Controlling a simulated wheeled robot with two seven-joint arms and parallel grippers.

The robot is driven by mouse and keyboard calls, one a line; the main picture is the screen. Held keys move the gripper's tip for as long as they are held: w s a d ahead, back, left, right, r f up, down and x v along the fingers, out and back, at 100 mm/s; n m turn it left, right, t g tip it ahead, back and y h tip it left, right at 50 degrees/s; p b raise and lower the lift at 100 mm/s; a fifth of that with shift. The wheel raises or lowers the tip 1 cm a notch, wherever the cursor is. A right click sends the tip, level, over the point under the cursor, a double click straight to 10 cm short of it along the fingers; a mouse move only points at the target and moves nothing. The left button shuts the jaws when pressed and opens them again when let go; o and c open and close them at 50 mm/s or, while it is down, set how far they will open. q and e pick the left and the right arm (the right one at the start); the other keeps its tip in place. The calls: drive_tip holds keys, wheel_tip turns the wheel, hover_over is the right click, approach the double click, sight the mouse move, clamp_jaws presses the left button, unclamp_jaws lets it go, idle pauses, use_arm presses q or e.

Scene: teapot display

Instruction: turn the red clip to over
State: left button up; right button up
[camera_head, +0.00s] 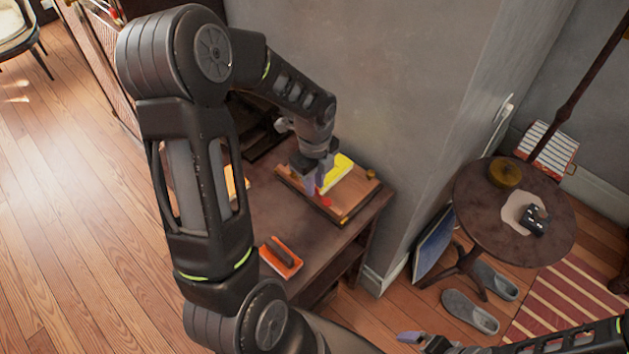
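A small red piece (324,202), which looks like the red clip, shows on the wooden tray (345,213) on the dark side table. My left gripper (314,187) points down just above it, close to or touching it. The gripper's fingers partly cover the red piece, so I cannot tell its pose or whether it is held. A yellow block or book (338,172) lies on the tray behind the fingers.
An orange-and-dark object (281,257) lies on the table's (318,245) near side. The grey wall (375,120) stands close behind the tray. A round table (490,220) with a brown pot (505,172) is at the right, with slippers (470,312) on the floor below.

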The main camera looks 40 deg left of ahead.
use_arm(q)
clamp_jaws()
drive_tip(key=shift+n, duration=0.5)
drive_tip(key=n+b, duration=0.1)
drive_tip(key=n, duration=0.2)
drive_tip(key=n+b, duration=0.1)
drive_tip(key=n, duration=0.3)
drive_tip(key=shift+n+b, duration=0.4)
drive_tip(key=n+b, duration=0.1)
drive_tip(key=n, duration=0.3)
drive_tip(key=shift+n, duration=0.3)
drive_tip(key=n+b, duration=0.1)
drive_tip(key=n, duration=0.3)
drive_tip(key=shift+n, duration=0.3)
drive_tip(key=shift+o, duration=1.3)
unclamp_jaws()
